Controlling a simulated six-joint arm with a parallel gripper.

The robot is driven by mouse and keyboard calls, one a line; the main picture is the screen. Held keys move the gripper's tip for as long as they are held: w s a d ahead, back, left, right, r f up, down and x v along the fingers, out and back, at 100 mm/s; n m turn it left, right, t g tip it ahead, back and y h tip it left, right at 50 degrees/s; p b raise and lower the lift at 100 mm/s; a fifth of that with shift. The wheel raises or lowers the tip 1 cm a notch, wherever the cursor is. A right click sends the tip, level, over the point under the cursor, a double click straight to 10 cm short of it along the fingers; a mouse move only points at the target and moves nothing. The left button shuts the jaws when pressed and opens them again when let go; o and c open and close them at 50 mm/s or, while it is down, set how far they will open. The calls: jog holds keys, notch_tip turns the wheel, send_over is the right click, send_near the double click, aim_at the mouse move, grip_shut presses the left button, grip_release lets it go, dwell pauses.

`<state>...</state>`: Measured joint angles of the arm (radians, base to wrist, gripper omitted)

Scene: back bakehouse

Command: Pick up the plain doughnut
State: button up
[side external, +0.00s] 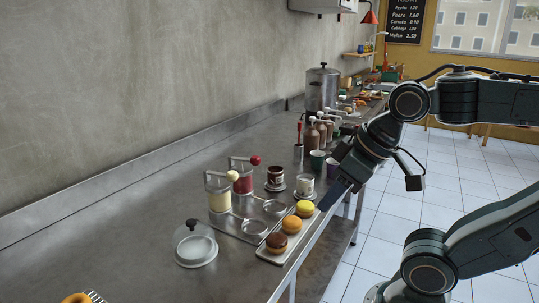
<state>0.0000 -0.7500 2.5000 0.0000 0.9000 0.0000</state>
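Three round doughnuts sit in a row on a pale tray (266,254) at the counter's front edge. The nearest is dark brown on top, the middle one (292,225) is plain golden-orange, and the farthest (305,208) is yellow on top. The golden-orange one looks like the plain doughnut. My gripper (332,196) points down and left, just beyond and right of the yellow-topped doughnut, apart from the golden one. Its fingers overlap in this view, so I cannot tell if they are open or shut.
Left of the tray stand a yellow-filled jar (219,194), a red-filled jar (243,179) and a glass-domed dish (196,246). Cups (305,185) and bottles (311,137) stand behind. A golden ring (76,298) is cut off at lower left.

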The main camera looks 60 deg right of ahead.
dwell(0.3)
jog(key=o, duration=0.9)
jog(key=shift+w, duration=0.1)
jog(key=w+d+f+n+g, duration=0.2)
jog(key=w+d+f+n, duration=0.1)
jog(key=w+d+n, duration=0.4)
jog(key=w+d+f+n+g, duration=0.3)
jog(key=w+d+n, duration=0.3)
jog(key=n, duration=0.4)
jog(key=shift+w+d+n+g, duration=0.3)
jog(key=shift+w+d+n, duration=0.1)
jog(key=shift+f, duration=0.1)
